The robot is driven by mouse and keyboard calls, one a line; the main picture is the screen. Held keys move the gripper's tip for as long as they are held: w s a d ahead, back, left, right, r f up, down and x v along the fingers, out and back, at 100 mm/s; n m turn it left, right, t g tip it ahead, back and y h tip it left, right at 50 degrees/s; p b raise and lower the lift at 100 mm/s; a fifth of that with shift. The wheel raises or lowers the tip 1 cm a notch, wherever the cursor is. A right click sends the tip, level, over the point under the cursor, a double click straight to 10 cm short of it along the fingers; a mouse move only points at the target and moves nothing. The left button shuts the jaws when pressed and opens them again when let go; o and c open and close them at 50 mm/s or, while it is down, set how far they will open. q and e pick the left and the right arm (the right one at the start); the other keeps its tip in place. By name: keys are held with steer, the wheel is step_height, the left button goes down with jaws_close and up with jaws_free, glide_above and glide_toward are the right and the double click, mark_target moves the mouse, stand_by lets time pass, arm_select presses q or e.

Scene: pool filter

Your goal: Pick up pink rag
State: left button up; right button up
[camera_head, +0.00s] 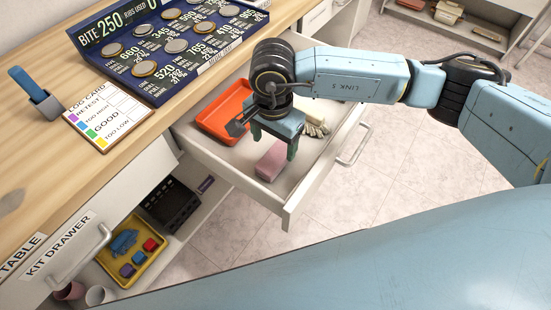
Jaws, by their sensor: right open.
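The pink rag (270,162) is a small folded block lying in the front part of an open drawer (255,190). My right gripper (272,145) reaches into the drawer from the right and points down over the rag. Its jaws are open, and one finger partly covers the rag's upper right side. Whether the fingers touch the rag cannot be told. My left gripper is not in view.
An orange tray (224,112) lies in the drawer left of my gripper, and a pale bundle (314,122) lies right of it. The drawer's walls surround them. The wooden counter (45,150) holds a coin board (165,45), a log card (107,112) and a blue-handled item (36,94).

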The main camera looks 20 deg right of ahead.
mark_target(272, 161)
steer(key=shift+s+a+f+b, duration=0.1)
steer(key=shift+f+b, duration=0.1)
steer(key=shift+f, duration=1.05)
steer(key=shift+w+a+f+b, duration=0.1)
steer(key=shift+f+b, duration=0.1)
steer(key=shift+f, duration=1.05)
steer(key=shift+s+a+f+b, duration=0.1)
steer(key=shift+f+b, duration=0.1)
steer(key=shift+f, duration=1.05)
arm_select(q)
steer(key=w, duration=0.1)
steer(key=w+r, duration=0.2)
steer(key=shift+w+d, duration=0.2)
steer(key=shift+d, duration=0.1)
arm_select(e)
steer(key=shift+c, duration=0.4)
steer(key=c, duration=1)
